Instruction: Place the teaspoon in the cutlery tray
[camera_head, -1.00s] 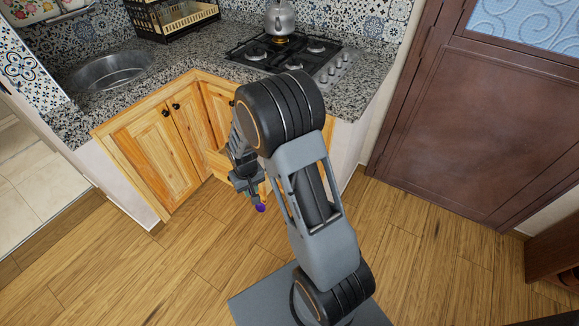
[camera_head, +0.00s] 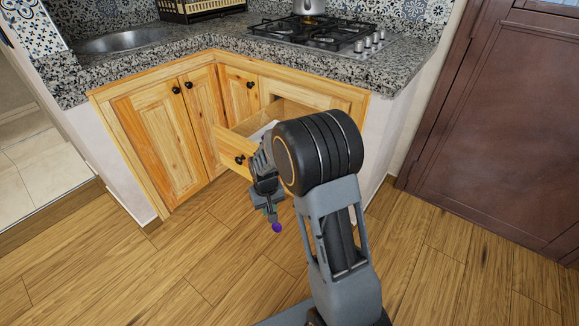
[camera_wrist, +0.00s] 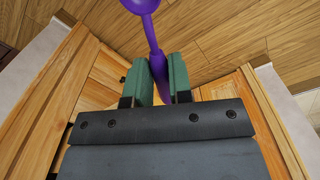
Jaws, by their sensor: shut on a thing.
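The teaspoon (camera_wrist: 154,40) is purple. In the wrist view its rounded end points away from my gripper, at the top edge of the picture. My gripper (camera_wrist: 158,78) is shut on its handle between two green finger pads. In the head view my gripper (camera_head: 272,208) hangs in front of the open drawer, and only a small purple part of the teaspoon (camera_head: 277,228) shows below it. A pale object (camera_head: 263,131) lies inside the drawer; it may be the cutlery tray, but my arm hides most of it.
The wooden drawer (camera_head: 232,147) stands pulled out from the corner cabinets (camera_head: 155,140). The granite counter (camera_head: 215,48) above holds a gas hob (camera_head: 318,35) and a sink (camera_head: 120,40). A brown door (camera_head: 490,120) is at the right. The wooden floor in front is clear.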

